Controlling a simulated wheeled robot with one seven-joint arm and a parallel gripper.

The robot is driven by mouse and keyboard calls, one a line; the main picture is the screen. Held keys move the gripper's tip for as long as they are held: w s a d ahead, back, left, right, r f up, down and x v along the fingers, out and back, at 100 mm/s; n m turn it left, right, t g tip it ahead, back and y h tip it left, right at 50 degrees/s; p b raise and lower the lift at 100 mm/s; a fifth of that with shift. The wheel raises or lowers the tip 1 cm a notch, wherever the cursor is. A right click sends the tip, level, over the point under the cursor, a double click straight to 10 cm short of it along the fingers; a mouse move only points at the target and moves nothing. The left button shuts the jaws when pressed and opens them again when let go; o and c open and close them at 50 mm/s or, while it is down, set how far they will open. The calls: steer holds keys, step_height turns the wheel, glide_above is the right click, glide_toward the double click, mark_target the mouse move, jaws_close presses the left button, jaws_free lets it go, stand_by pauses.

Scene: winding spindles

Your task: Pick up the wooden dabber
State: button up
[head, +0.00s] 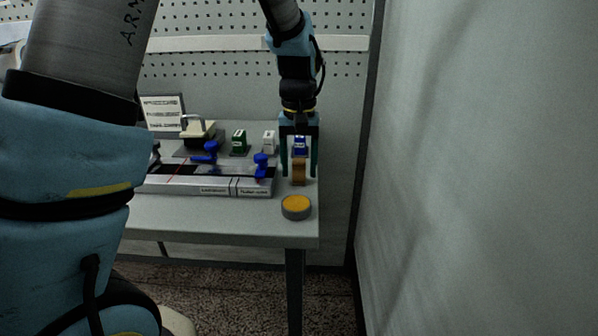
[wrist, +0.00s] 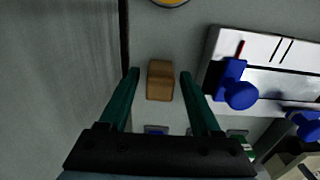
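The wooden dabber (head: 299,172) is a small brown block standing near the right end of the table in the head view. In the wrist view the dabber (wrist: 160,80) lies between the two finger lines, just beyond the fingertips. My gripper (head: 299,172) points down over it, with one finger on each side. My gripper also shows in the wrist view (wrist: 160,73), its dark green fingers spread wide with gaps on both sides of the dabber. It is open and holds nothing.
A white winding device (head: 215,184) with blue clamps (head: 261,165) lies left of the dabber. A round yellow-topped tin (head: 296,207) sits in front, near the table edge. Small blue, white (head: 268,141) and green (head: 239,141) blocks stand behind. A wall is at right.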

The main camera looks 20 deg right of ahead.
mark_target(299, 160)
jaws_close()
stand_by(0.3)
step_height(299, 160, up, 10)
steer(key=shift+b, duration=0.4)
